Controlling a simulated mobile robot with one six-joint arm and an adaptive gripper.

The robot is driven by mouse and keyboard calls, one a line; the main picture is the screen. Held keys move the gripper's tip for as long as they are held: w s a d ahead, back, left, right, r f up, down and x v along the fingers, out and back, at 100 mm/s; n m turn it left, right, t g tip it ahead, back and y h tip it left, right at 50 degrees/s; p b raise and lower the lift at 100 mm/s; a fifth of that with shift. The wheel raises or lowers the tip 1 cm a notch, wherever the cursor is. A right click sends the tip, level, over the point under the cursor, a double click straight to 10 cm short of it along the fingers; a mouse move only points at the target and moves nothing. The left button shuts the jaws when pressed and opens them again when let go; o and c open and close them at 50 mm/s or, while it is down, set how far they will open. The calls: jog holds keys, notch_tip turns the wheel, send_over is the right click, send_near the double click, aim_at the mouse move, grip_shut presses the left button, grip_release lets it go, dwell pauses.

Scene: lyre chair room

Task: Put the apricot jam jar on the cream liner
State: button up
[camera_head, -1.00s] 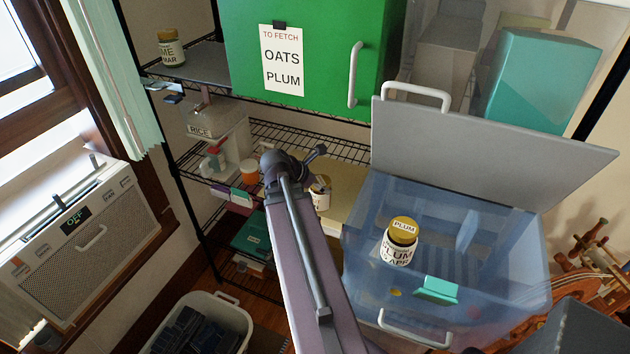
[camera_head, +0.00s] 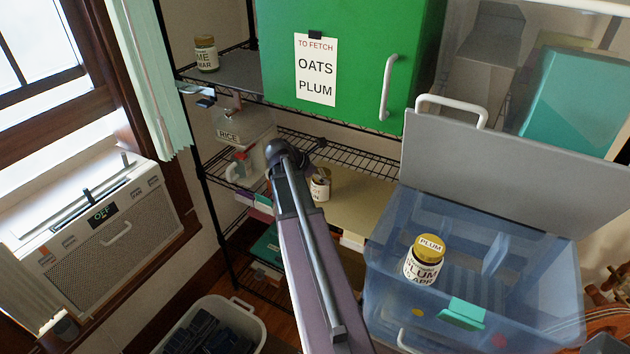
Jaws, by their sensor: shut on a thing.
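A small jar (camera_head: 321,186) with a gold lid and a white label shows just right of my arm, in front of the cream liner (camera_head: 362,202) on the wire shelf. Its label is partly hidden and too small to read fully; I take it for the apricot jam jar. My gripper is mostly hidden behind my forearm; a dark bit of it (camera_head: 312,187) shows at the jar's left side, and it is shut on the jar. I cannot tell whether the jar touches the liner. The liner's left part is hidden by my arm.
An open blue bin (camera_head: 400,225) at the right holds a plum jar (camera_head: 424,260); its grey lid (camera_head: 500,180) stands raised. A green cabinet (camera_head: 350,30) hangs above. A rice container (camera_head: 240,130) is left on the shelf. The liner's middle looks bare.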

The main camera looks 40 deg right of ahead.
jog(key=shift+w+d+f, duration=0.1)
jog(key=shift+w+d, duration=0.15)
jog(key=shift+w, duration=0.8)
jog(key=shift+w+d, duration=0.1)
jog(key=shift+w, duration=0.4)
jog(key=shift+w+f+b, duration=0.15)
jog(key=shift+f+b, duration=1.7)
jog(key=shift+b, duration=0.05)
jog(key=shift+f, duration=0.1)
jog(key=o, duration=1.1)
